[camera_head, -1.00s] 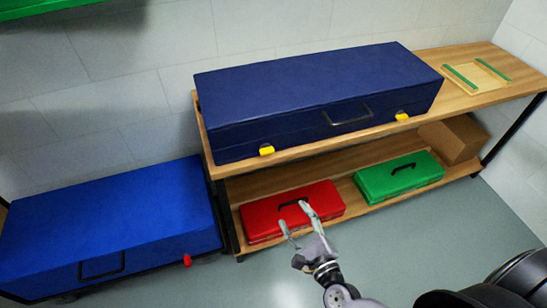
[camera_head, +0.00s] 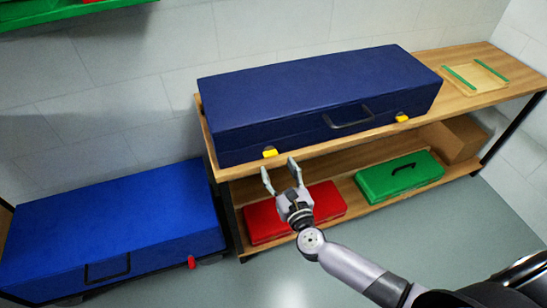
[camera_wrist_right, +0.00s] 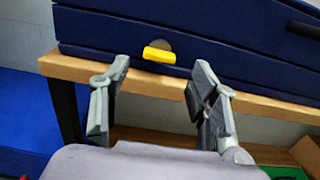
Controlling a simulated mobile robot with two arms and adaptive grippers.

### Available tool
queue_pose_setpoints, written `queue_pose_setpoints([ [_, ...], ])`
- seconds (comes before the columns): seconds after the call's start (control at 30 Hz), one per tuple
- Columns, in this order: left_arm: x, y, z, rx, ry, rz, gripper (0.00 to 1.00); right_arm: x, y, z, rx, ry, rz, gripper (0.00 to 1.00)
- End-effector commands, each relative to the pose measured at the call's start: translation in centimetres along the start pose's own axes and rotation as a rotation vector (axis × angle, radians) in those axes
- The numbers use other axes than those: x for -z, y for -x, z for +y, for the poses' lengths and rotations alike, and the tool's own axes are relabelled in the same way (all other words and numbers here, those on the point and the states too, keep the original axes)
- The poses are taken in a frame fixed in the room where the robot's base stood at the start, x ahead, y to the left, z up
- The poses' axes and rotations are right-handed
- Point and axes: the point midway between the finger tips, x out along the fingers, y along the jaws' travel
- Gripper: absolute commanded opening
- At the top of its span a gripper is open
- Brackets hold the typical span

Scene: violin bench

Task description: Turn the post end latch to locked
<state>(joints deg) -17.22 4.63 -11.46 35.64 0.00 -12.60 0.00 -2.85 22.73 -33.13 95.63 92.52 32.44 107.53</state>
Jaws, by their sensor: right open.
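A long dark blue case (camera_head: 310,100) lies on the top of the wooden bench. Its front has a black handle (camera_head: 348,117) and two yellow latches, a left one (camera_head: 270,153) near the bench's left post and a right one (camera_head: 402,118). Which of them is the post end latch is not labelled. My right gripper (camera_head: 279,172) is open and empty just below and in front of the left latch. In the right wrist view, the left yellow latch (camera_wrist_right: 159,55) lies flat, slightly tilted, beyond and between the open fingers (camera_wrist_right: 155,100), apart from them. My left gripper is not in view.
A red case (camera_head: 325,200) and a green case (camera_head: 400,178) lie on the lower shelf, beside a cardboard box (camera_head: 455,138). A brighter blue case (camera_head: 110,225) with a red latch (camera_head: 191,262) stands at the left. The bench top's front edge (camera_head: 235,163) runs below the latches.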

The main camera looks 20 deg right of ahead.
Motion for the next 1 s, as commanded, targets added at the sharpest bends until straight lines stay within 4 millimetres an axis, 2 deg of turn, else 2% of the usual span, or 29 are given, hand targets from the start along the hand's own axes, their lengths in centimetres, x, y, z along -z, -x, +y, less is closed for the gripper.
queue_pose_setpoints([
  [0.1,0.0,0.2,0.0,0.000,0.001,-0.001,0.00,-0.1,-2.1,0.1,-0.001,0.000,-0.002,0.55],
  [0.3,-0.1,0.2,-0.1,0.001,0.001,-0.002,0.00,0.0,-4.0,0.0,-0.001,0.001,0.000,0.55],
  [0.67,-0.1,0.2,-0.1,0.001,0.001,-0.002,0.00,0.1,-4.4,0.0,-0.001,0.000,0.001,0.55],
  [1.0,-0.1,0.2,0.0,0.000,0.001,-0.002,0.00,0.1,-4.4,0.0,0.000,0.000,0.001,0.32],
])
